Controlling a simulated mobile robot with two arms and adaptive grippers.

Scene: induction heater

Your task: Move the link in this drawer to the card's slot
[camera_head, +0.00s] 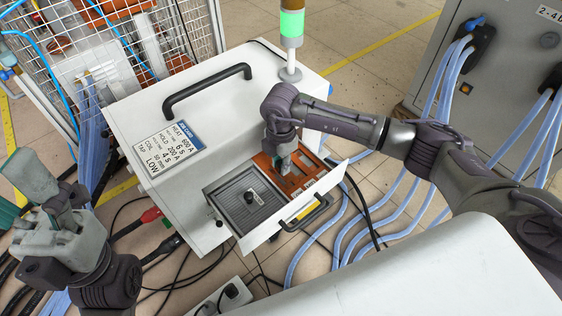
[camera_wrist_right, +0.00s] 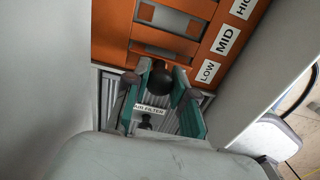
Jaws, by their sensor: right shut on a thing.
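The open drawer (camera_head: 248,239) sticks out of the white heater's front. It has an orange panel (camera_head: 313,166) with slots, labelled LOW (camera_wrist_right: 207,72), MID (camera_wrist_right: 224,40) and HIGH (camera_wrist_right: 242,8) in the right wrist view. My right gripper (camera_head: 281,165) points down at the panel. It is shut on the link's black knob (camera_wrist_right: 160,72), by the LOW end. The link's body is hidden, so I cannot tell whether it sits in a slot. The card (camera_head: 172,148) on the heater top reads TAP LOW. My left gripper (camera_head: 42,192) is open and empty, left of the heater.
An air filter (camera_head: 247,204) with a black knob fills the drawer's left part. The drawer front has a black handle (camera_head: 306,213). A lit green lamp (camera_head: 291,24) stands at the heater's back edge. Blue hoses (camera_head: 345,240) and black cables lie on the floor.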

